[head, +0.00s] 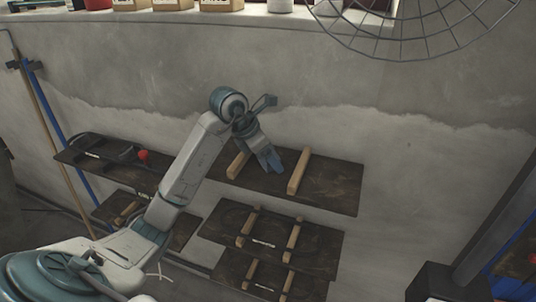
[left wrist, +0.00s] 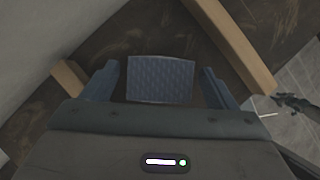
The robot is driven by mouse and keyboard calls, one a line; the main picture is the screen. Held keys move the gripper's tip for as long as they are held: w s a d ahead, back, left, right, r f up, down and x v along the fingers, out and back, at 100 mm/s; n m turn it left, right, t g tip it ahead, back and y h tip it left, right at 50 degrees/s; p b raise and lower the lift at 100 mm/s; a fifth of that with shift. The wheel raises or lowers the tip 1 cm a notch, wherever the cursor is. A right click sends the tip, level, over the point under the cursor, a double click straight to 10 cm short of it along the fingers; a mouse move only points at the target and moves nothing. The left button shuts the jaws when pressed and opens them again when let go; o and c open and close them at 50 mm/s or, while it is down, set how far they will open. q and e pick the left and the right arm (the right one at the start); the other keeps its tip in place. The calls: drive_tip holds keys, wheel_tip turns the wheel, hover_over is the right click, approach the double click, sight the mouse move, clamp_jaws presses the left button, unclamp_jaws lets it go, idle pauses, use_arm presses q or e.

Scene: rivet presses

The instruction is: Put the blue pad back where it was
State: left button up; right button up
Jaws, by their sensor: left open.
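The blue pad (left wrist: 160,80) shows in the left wrist view as a flat textured rectangle, with the dark board behind it. My left gripper (left wrist: 160,68) is open, with one finger on each side of the pad and a narrow gap at both sides. In the head view my left gripper (head: 270,160) is over the upper right shelf (head: 330,188), between its two wooden rails (head: 299,172). I cannot pick out the pad from the gripper there. Whether the pad rests on the board is unclear. My right gripper is not in view.
Below are more dark shelves with wooden rails (head: 293,237). On the left, a shelf (head: 85,150) carries a part with a red knob (head: 143,155). A wire guard (head: 420,30) hangs at the upper right.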

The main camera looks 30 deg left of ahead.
use_arm(q)
drive_tip(key=shift+r, duration=0.2)
drive_tip(key=shift+s+a+r, duration=0.1)
drive_tip(key=shift+a+r, duration=0.05)
drive_tip(key=shift+r, duration=0.1)
drive_tip(key=b+v, duration=0.2)
drive_tip(key=v, duration=0.9)
drive_tip(key=shift+s, duration=0.15)
